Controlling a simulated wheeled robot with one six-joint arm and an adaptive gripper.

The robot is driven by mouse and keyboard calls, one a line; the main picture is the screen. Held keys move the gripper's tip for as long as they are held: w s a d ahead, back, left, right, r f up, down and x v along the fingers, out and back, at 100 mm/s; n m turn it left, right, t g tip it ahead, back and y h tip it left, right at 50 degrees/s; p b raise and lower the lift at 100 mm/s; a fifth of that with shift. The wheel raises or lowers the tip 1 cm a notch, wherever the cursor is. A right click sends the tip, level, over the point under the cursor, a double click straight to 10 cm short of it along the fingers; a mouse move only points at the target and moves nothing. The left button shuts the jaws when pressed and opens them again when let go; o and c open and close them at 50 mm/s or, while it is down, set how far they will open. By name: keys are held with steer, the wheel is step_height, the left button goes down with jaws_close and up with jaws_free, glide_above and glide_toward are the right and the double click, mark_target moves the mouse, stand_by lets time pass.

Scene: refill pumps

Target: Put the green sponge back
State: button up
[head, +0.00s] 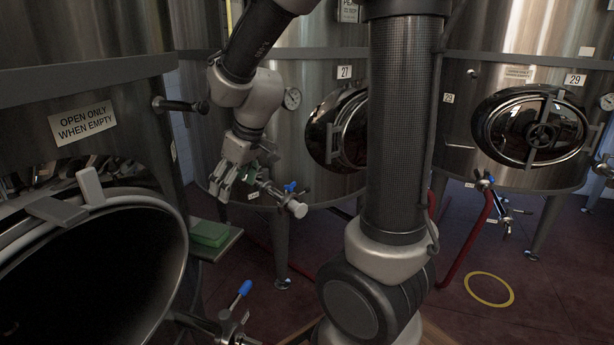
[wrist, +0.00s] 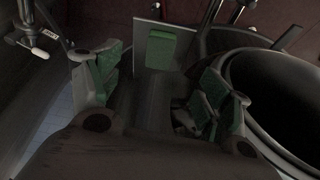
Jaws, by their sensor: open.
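The green sponge (head: 210,233) is a flat block on a small shelf (head: 226,247) beside the open tank door. In the wrist view the sponge (wrist: 161,49) lies on the grey shelf (wrist: 148,23), beyond my open fingers and near the middle between them. My gripper (head: 234,190) hangs above the shelf, pointing down, clear of the sponge. Its fingers are apart and empty, with green pads facing each other in the wrist view (wrist: 160,88).
A valve with a blue handle (head: 290,187) sticks out right of my gripper. Another blue-handled valve (head: 243,290) is below. A yellow ring (head: 489,290) marks the red floor.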

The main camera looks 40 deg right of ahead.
steer(key=s+d+r+m+h, duration=0.1)
steer(key=s+d+r, duration=0.3)
steer(key=s, duration=0.6)
steer(key=s+d+r+m+h, duration=0.1)
steer(key=s+d+r+m, duration=0.3)
steer(key=s, duration=0.7)
steer(key=shift+d, duration=0.85)
steer(key=shift+c, duration=0.3)
